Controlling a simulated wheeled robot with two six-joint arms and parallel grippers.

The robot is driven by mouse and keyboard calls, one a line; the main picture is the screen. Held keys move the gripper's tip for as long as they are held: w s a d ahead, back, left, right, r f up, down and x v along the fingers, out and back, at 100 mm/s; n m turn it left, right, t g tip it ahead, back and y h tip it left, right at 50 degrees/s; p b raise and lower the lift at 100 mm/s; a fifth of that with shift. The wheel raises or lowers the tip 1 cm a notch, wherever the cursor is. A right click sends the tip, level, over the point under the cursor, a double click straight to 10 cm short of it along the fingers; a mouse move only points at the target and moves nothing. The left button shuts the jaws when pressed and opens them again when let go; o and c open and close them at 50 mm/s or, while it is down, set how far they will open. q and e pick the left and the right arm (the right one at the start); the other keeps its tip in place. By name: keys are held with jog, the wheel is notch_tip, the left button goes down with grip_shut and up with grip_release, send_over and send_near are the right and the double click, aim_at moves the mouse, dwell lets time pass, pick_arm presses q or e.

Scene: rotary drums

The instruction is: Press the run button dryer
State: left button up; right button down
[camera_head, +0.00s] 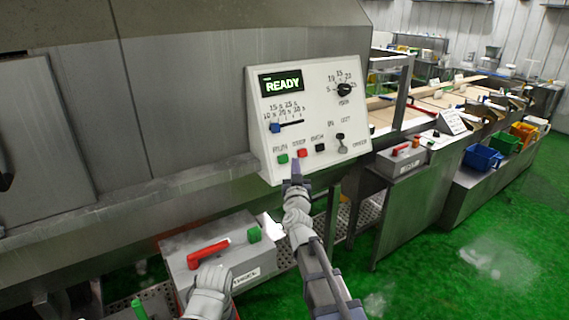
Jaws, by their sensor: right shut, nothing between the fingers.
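The dryer's white control panel (312,115) is tilted on the machine front, and its display (282,83) reads READY. The green run button (283,158) is at the panel's lower left, with the red stop button (302,153) just right of it. My right gripper (296,167) is shut and empty, reaching up from below. Its tip shows just under the red button and to the right of and below the green one. I cannot tell whether it touches the panel. A pale wrist part of my left arm shows at the bottom, but its fingers do not show.
The panel also has a black button (319,147), a lever (341,141), a blue slider (275,127) and a black knob (344,89). Below stands a grey box (250,266) with a red handle (208,253) and green button (254,234).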

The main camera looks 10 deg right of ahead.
aim_at(283, 159)
jog(key=shift+w+a+f+b, duration=0.15)
jog(key=shift+w+a+f, duration=0.05)
jog(key=shift+w, duration=0.3)
jog(key=shift+w+a+f+b, duration=0.15)
jog(key=shift+w, duration=0.35)
jog(key=shift+w+a+f+b, duration=0.15)
jog(key=shift+w+a+f, duration=0.05)
jog(key=shift+w, duration=0.3)
jog(key=shift+w, duration=0.15)
dwell(0.9)
jog(key=shift+w+a+f, duration=0.15)
jog(key=shift+w, duration=0.1)
